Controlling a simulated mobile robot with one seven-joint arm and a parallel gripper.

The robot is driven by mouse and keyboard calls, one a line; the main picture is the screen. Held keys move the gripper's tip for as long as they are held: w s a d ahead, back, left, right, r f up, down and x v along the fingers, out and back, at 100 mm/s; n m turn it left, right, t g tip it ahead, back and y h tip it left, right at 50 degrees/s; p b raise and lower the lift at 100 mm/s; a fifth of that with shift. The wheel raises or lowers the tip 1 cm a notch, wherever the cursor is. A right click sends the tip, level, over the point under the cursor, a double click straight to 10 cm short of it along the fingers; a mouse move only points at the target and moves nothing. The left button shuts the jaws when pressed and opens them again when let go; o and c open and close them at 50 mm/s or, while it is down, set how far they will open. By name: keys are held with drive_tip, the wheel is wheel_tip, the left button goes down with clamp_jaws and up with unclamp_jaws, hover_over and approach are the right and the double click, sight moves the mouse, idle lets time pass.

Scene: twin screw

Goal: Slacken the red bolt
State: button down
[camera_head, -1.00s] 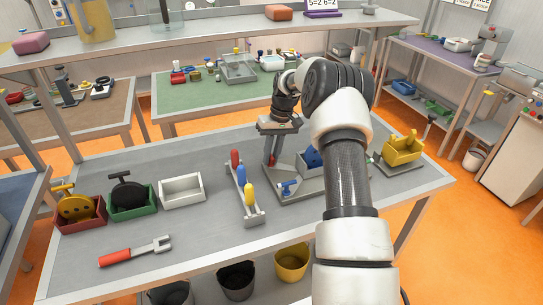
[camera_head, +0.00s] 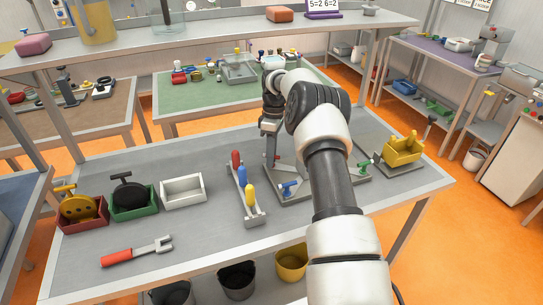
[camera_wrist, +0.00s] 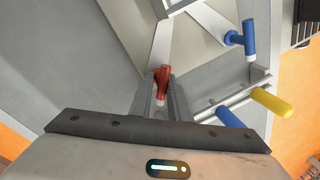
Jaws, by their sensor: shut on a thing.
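The red bolt (camera_wrist: 161,82) has a T-shaped red head and stands between my gripper's two fingers in the wrist view. My gripper (camera_wrist: 160,103) is shut on it, with a finger on either side of its lower part. In the head view my gripper (camera_head: 271,155) points down at the left side of a grey fixture (camera_head: 297,196); only a speck of red (camera_head: 277,158) shows there. A blue bolt (camera_head: 288,187) stands at the fixture's front left, and also shows in the wrist view (camera_wrist: 243,38). A green bolt (camera_head: 364,166) is at its right.
A rack (camera_head: 255,217) with red, blue and yellow handles stands close left of the fixture. A red-handled wrench (camera_head: 137,250), a white tray (camera_head: 183,192) and red and green boxes lie further left. A yellow holder (camera_head: 402,150) is at the right. My arm hides the fixture's middle.

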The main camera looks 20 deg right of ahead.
drive_tip(key=n+h, duration=0.1)
drive_tip(key=n, duration=0.5)
drive_tip(key=shift+a+r, duration=0.1)
drive_tip(key=shift+a, duration=0.05)
idle(0.3)
drive_tip(key=c, duration=1.7)
unclamp_jaws()
drive_tip(key=shift+o, duration=0.2)
wheel_tip(320, 180, up, 7)
drive_tip(key=w, duration=0.1)
drive_tip(key=shift+w+r, duration=0.15)
drive_tip(key=shift+w, duration=0.05)
